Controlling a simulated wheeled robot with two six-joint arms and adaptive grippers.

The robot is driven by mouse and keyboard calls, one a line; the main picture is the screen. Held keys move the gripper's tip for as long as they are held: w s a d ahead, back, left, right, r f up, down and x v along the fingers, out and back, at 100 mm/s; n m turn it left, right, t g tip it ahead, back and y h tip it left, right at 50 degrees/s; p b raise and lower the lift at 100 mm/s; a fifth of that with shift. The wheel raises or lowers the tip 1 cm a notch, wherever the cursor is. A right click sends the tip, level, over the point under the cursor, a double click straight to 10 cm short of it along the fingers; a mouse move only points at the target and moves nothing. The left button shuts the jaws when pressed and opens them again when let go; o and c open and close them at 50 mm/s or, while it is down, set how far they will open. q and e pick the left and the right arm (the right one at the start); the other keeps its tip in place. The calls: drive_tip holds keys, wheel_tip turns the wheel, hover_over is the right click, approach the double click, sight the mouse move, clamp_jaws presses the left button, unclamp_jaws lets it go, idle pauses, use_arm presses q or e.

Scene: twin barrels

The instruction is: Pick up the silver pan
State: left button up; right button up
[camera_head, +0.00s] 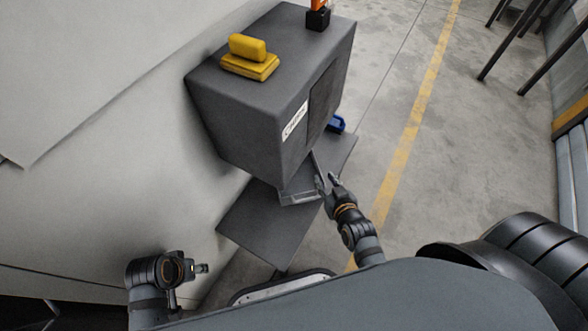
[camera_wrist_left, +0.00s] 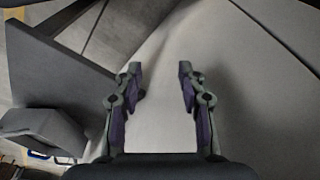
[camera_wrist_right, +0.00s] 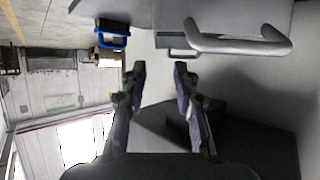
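A silver-grey metal piece (camera_head: 298,197), which looks like the silver pan, lies on the low dark table under the overhanging grey box; the box hides part of it. In the right wrist view a pale grey bent handle (camera_wrist_right: 240,45) shows beyond the fingertips; I cannot tell for certain that it belongs to the pan. My right gripper (camera_head: 330,180) is beside the metal piece, with its fingers (camera_wrist_right: 160,72) apart and nothing between them. My left gripper (camera_head: 203,268) is low at the left, away from the table. Its fingers (camera_wrist_left: 160,72) are apart and empty.
The large grey box (camera_head: 240,105) overhangs the dark table (camera_head: 265,230). A blue item (camera_head: 337,124) is behind the box. A pale wall stands left; concrete floor (camera_head: 450,150) is open right.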

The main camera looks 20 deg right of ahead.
drive_tip(key=shift+w+f, duration=0.2)
drive_tip(key=shift+w, duration=0.05)
drive_tip(key=b+x, duration=0.2)
drive_tip(key=x, duration=0.2)
drive_tip(key=shift+w+f, duration=0.1)
drive_tip(key=shift+w, duration=0.15)
drive_tip(key=shift+w+d+f+b, duration=0.15)
drive_tip(key=shift+w+f+b, duration=0.05)
drive_tip(key=shift+f+b, duration=0.1)
drive_tip(key=x, duration=0.1)
drive_tip(key=b+x, duration=0.2)
drive_tip(key=x, duration=0.1)
drive_tip(key=shift+d+f, duration=0.2)
drive_tip(key=shift+d, duration=0.1)
drive_tip(key=shift+w, duration=0.2)
use_arm(q)
drive_tip(key=shift+w+d+f+t+h, duration=0.25)
drive_tip(key=shift+f+t, duration=0.2)
drive_tip(key=shift+f, duration=0.4)
drive_tip(key=shift+w+d+f+t+h, duration=0.1)
drive_tip(key=shift+d+f+t, duration=0.35)
drive_tip(key=shift+f, duration=0.4)
drive_tip(key=shift+w+d+f+t+h, duration=0.2)
drive_tip(key=shift+f+t, duration=0.3)
drive_tip(key=shift+f, duration=0.35)
use_arm(e)
clamp_jaws()
drive_tip(key=shift+r, duration=0.15)
